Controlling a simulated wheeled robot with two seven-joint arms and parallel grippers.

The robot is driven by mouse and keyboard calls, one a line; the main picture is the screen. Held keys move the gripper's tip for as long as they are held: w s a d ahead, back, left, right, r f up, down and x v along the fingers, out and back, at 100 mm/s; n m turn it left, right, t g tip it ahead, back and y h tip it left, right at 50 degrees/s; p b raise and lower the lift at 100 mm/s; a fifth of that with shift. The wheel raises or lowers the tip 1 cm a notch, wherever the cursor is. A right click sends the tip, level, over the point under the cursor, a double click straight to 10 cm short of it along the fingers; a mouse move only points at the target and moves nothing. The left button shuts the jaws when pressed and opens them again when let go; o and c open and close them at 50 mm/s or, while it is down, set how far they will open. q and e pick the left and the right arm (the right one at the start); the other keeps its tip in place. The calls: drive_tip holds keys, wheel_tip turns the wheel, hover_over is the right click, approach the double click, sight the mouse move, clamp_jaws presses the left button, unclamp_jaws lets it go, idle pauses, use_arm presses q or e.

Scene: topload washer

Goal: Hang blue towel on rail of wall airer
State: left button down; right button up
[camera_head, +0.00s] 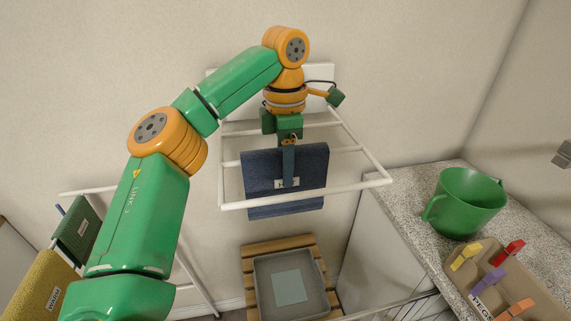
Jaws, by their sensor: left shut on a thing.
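The blue towel (260,172) is dark blue and folded, with a small white label. It is at the wall airer (377,167), a white frame with several rails on the wall. The airer's front rail (345,189) crosses in front of the towel's lower part, and the towel's bottom edge shows below it. The towel's top is near the middle rail (345,150); I cannot tell whether it is draped over that rail. My left gripper (288,165) points down and is shut on the towel's upper middle, hiding part of it. My right gripper is not in view.
A grey bin (262,292) sits on a wooden slatted stand (248,252) below. Green (78,232) and yellow (38,290) cloths hang at left.

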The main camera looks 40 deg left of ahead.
use_arm(q)
drive_tip(key=shift+c, duration=1.8)
unclamp_jaws()
wheel_tip(320, 180, up, 8)
drive_tip(key=p, duration=0.4)
drive_tip(key=shift+s+f+p, duration=0.1)
drive_tip(key=shift+f+p, duration=0.15)
drive_tip(key=shift+p, duration=0.1)
drive_tip(key=shift+f, duration=0.2)
